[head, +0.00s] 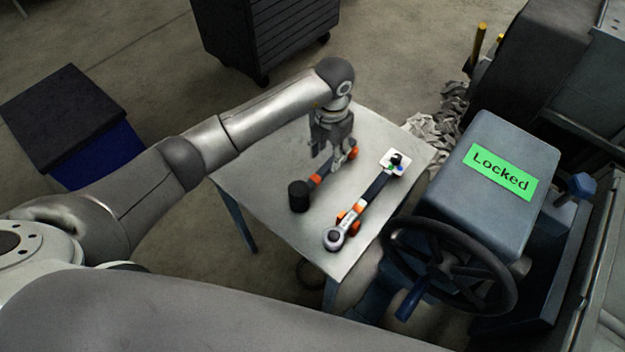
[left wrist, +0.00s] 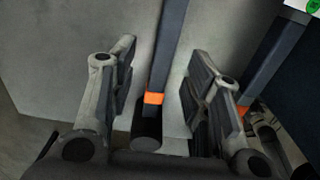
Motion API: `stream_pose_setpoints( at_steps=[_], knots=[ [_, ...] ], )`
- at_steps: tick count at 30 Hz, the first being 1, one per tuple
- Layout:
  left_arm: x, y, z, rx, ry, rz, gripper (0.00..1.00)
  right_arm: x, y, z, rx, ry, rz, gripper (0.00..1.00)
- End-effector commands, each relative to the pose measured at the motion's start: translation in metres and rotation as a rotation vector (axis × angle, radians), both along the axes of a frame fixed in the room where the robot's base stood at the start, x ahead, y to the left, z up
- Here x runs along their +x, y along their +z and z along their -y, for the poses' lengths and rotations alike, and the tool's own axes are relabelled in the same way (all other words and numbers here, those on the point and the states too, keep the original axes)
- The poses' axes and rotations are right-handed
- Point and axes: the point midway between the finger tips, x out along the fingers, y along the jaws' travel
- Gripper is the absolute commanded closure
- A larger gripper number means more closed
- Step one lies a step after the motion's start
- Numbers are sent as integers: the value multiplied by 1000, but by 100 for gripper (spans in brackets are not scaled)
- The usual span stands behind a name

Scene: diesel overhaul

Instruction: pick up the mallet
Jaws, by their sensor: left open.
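The mallet (head: 299,196) lies on the grey table, with a black cylindrical head and a dark handle with an orange band. My left gripper (head: 327,161) points down over the handle, and its fingers hide part of it. In the left wrist view, the open fingers (left wrist: 163,62) stand on either side of the mallet's handle (left wrist: 170,32). The orange band and black head show lower between them. I see no grip on the handle; the exact height above it is hard to tell. My right gripper is not in view.
A ratchet-like tool (head: 335,237) with orange parts lies close to the right of the mallet. A white block (head: 395,162) sits at its far end. The table (head: 262,184) has bare room at left. A handwheel (head: 450,268) and a machine with a green "Locked" sign (head: 499,172) stand at right.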

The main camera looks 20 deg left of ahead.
Motion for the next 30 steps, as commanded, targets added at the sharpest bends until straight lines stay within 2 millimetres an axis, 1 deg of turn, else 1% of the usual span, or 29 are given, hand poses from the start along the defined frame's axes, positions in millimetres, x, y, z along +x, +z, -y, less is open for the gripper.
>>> stream_pose_setpoints(
  at_steps=[2, 5, 9, 13, 16, 22, 23, 30],
  knots=[
    [0, -5, 0, 0, 0, -1, 55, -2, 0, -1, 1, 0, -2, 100],
    [-3, -14, 1, -1, 1, -3, 55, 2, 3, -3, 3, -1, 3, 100],
    [-9, -35, 2, 0, 1, -4, 55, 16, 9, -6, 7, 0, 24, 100],
    [-8, -52, 2, 1, 2, -2, 55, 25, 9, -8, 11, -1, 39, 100],
    [-8, -57, 2, 0, 0, 0, 55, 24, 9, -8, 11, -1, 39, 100],
    [-7, -57, 2, 0, 0, 1, 55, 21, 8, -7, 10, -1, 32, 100],
    [-7, -57, 2, 0, 0, 1, 58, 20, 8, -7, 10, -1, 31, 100],
    [-7, -57, 1, 1, 0, 1, 89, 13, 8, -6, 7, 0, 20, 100]
  ],
)
